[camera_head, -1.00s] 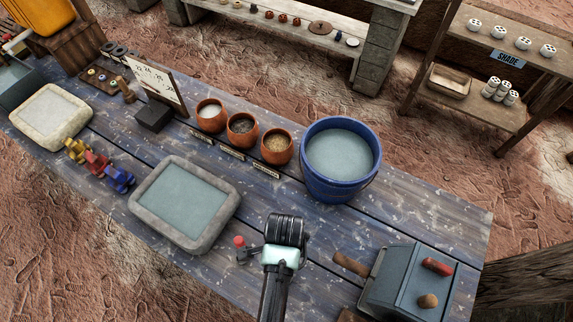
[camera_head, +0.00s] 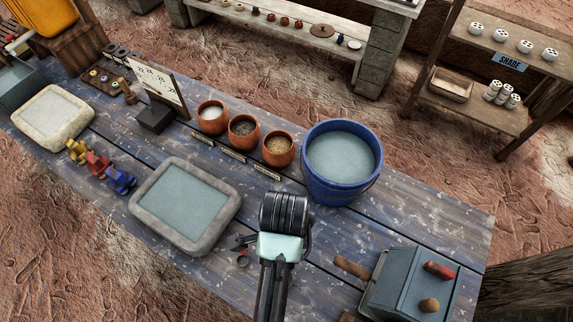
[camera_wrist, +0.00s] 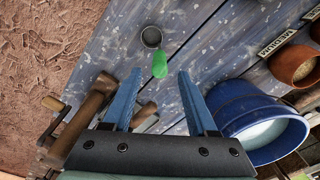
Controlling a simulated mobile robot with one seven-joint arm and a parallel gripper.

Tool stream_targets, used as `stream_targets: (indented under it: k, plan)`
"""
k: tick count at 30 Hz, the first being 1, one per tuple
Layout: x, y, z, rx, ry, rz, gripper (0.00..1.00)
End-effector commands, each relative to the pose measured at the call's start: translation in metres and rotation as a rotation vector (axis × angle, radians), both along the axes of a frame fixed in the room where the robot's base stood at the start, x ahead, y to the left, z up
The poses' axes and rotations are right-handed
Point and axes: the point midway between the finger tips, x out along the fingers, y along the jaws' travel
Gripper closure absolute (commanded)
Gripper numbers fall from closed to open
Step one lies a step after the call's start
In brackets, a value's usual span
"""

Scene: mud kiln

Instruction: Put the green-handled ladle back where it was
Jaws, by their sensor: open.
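The green-handled ladle lies below my gripper in the wrist view: its small round grey cup (camera_wrist: 152,37) is beyond the fingertips and its green handle (camera_wrist: 160,66) is near the gap between them. In the head view a small round grey cup (camera_head: 243,261) shows left of my wrist; the fingers are largely hidden there.
A blue water bucket (camera_head: 340,190) stands behind my wrist. A stone basin (camera_head: 155,228) is to the left, and a grey box (camera_head: 400,290) with a wooden handle to the right. Three clay pots (camera_head: 243,131) stand behind. Bare tabletop (camera_head: 430,225) lies right of the bucket.

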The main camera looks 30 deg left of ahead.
Motion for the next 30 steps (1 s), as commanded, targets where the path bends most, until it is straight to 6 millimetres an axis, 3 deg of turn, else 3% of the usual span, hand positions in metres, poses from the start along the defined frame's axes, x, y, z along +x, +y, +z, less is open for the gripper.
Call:
stream_targets:
  k: [6, 15, 17, 20, 23, 26, 27, 29, 30]
  plan:
    - [0.0, 0.0, 0.026, 0.001, -0.001, 0.0, 0.42]
    - [0.001, 0.0, 0.03, 0.0, -0.002, 0.001, 0.42]
    - [0.007, 0.001, 0.034, 0.009, -0.025, 0.009, 0.42]
    - [0.041, 0.006, 0.056, 0.046, -0.157, 0.06, 0.42]
    - [0.099, 0.009, 0.107, 0.081, -0.412, 0.16, 0.42]
    - [0.159, 0.004, 0.189, 0.06, -0.744, 0.279, 0.42]
    - [0.177, 0.0, 0.226, 0.031, -0.875, 0.324, 0.42]
    - [0.198, -0.01, 0.283, -0.035, -1.069, 0.383, 0.42]
    - [0.207, -0.018, 0.323, -0.092, -1.194, 0.417, 0.42]
